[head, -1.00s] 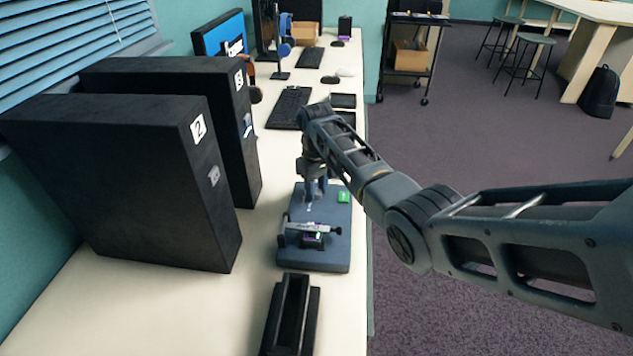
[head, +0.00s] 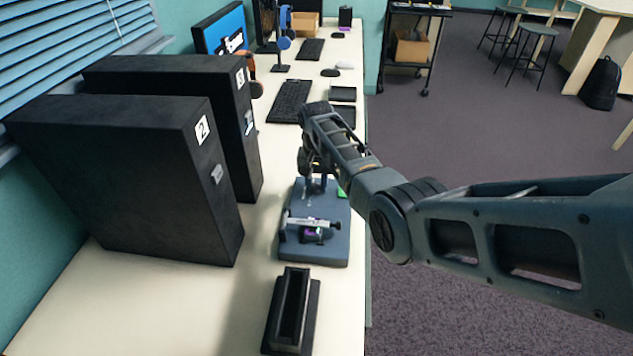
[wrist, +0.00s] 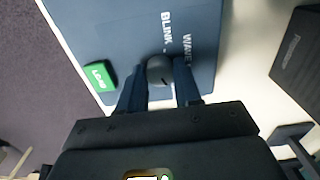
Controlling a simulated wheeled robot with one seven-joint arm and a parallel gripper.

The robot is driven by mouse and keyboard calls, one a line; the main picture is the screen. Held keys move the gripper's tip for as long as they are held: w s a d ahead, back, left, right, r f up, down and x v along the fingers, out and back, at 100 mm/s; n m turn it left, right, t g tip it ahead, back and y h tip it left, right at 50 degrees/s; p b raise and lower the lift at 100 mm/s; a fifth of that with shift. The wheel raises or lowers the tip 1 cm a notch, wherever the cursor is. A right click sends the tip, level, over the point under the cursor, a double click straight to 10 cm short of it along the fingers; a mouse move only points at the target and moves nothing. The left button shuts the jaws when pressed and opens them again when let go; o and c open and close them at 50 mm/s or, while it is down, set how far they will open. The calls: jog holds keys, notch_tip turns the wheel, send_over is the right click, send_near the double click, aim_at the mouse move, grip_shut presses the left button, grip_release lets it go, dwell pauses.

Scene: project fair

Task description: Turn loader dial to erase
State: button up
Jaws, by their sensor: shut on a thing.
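The loader (head: 318,250) is a blue-grey slab on the white desk, with a clamp and a small purple-green part at its near end. Its round grey dial (wrist: 159,70) shows in the wrist view, with the words BLINK and WAVE printed beside it. No ERASE label is visible to me. A green button (wrist: 99,76) sits on the slab left of the dial. My gripper (wrist: 160,88) is shut on the dial, one finger on each side. In the head view my arm partly covers the gripper and hides the dial.
Two black cases (head: 150,170) marked 2 and 3 stand left of the loader. A black slotted holder (head: 292,312) stands just in front of it. A keyboard (head: 290,101) and dark boxes lie behind. Open floor is on the right.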

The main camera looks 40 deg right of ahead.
aim_at(317, 186)
jog(key=shift+w+r, duration=0.1)
dwell(0.3)
jog(key=o, duration=1)
jog(key=shift+o, duration=0.2)
jog(key=shift+r, duration=3.85)
